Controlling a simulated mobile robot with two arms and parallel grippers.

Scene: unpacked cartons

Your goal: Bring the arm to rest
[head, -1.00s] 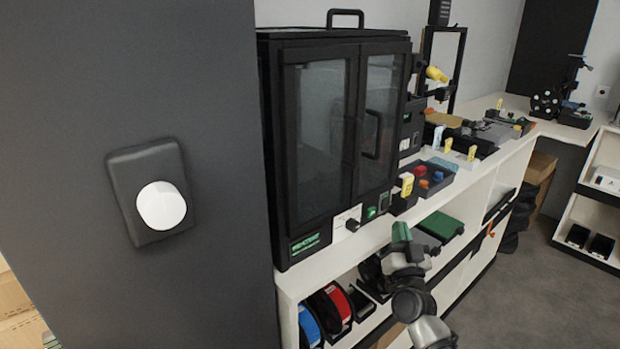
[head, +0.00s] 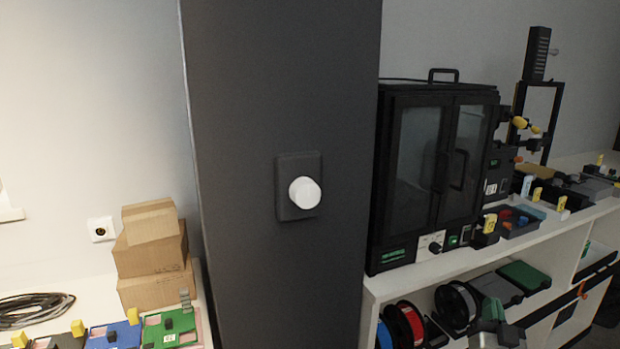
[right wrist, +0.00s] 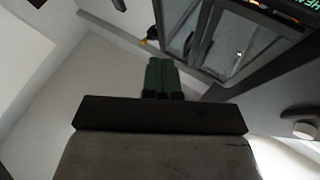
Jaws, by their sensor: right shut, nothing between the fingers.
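My right gripper (head: 493,309) shows low at the right of the head view, in front of the shelf under the white bench. Its green fingers are together and hold nothing. In the right wrist view the gripper (right wrist: 162,74) shows its two green fingers side by side, with a tilted view of the black cabinet and pale surfaces beyond. My left gripper is not in view.
A dark grey pillar (head: 238,180) with a white round knob (head: 304,192) stands mid-view. To its right is a black glass-doored cabinet (head: 385,190) on a white bench (head: 420,278). Cardboard boxes (head: 155,255) and coloured trays are at left; spools (head: 405,325) sit on the shelf.

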